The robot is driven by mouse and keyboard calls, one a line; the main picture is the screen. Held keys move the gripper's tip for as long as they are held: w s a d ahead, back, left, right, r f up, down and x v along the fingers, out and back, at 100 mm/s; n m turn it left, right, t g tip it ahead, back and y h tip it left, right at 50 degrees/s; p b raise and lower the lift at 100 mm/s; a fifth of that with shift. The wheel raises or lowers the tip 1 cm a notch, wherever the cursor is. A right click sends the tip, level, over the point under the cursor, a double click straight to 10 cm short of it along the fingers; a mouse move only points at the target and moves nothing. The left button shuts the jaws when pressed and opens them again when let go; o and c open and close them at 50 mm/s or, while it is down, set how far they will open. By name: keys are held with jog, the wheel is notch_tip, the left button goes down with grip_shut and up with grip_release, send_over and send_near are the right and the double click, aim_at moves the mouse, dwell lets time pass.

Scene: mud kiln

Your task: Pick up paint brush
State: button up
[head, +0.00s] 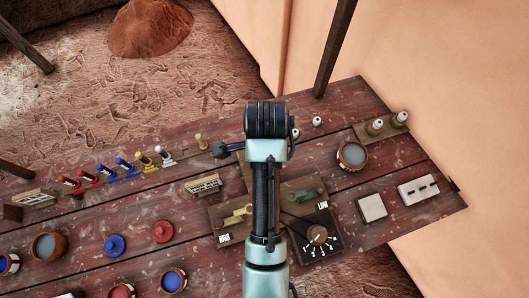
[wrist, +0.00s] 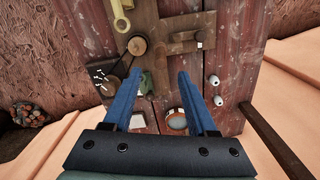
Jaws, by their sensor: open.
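I cannot make out a paint brush for certain in either view. In the head view, a row of small red, blue, yellow and white handled pieces (head: 124,164) stands along the back left of the table. A pale ribbed piece (head: 203,184) lies nearer the arm, and a similar one (head: 35,197) is at the far left. I cannot tell whether any is a brush. My gripper (wrist: 158,76) is open in the wrist view, its two blue fingers apart with nothing held. It hangs over the table beside a green lever (wrist: 148,83). My arm hides the gripper in the head view.
The dark red plank table (head: 180,208) carries a dial panel (head: 317,235), a yellow-green lever (head: 238,215), a teal-filled bowl (head: 352,155), white pegs (head: 377,125), a grey block (head: 372,207) and paint pots (head: 173,280). A pole (head: 336,45) rises behind. A pale wall stands right.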

notch_tip(320, 180, down, 2)
jog(key=shift+a+f+p, duration=0.15)
jog(key=shift+f+p, duration=0.9)
jog(key=shift+f, duration=1.8)
grip_shut()
